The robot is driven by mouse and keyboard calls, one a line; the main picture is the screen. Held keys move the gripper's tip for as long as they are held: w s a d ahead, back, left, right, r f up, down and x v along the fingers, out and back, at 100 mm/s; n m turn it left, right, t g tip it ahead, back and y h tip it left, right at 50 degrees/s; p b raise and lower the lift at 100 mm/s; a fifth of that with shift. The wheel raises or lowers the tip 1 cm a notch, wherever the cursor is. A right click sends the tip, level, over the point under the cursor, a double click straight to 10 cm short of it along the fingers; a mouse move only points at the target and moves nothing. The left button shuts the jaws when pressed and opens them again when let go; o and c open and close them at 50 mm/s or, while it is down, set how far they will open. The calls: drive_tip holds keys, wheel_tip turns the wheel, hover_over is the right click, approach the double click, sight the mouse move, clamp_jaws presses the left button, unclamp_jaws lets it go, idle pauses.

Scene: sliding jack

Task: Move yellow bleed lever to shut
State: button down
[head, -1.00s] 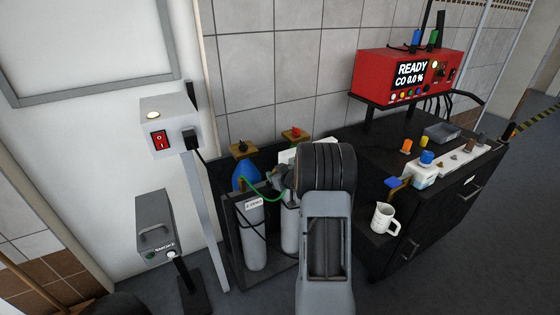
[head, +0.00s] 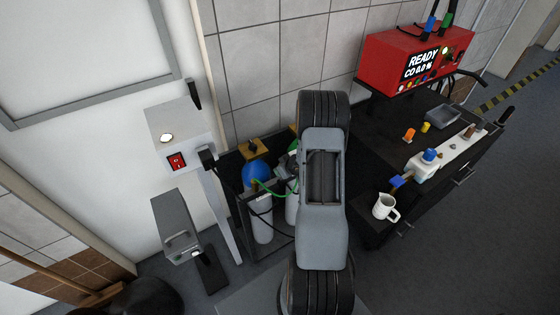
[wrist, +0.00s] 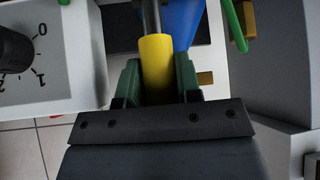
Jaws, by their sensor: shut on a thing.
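The yellow bleed lever (wrist: 156,62) shows in the wrist view as a yellow sleeve on a dark rod. My gripper (wrist: 158,75) is shut on the yellow sleeve, with a green finger on either side of it. A blue body (wrist: 184,22) lies behind the lever. In the head view my arm covers the lever and my gripper. The lever's pivot and any position marks are not visible.
A white box with a numbered black dial (wrist: 45,60) is close on the left in the wrist view; a green hose (wrist: 234,22) passes on the right. In the head view, gas cylinders (head: 262,229) stand left of my arm and a white jug (head: 383,207) right.

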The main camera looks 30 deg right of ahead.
drive_tip(key=shift+a, duration=0.1)
idle(0.3)
drive_tip(key=c, duration=0.8)
unclamp_jaws()
drive_tip(key=shift+w, duration=0.1)
drive_tip(key=p+v, duration=0.2)
drive_tip(key=v, duration=1.2)
drive_tip(key=shift+w+f, duration=0.1)
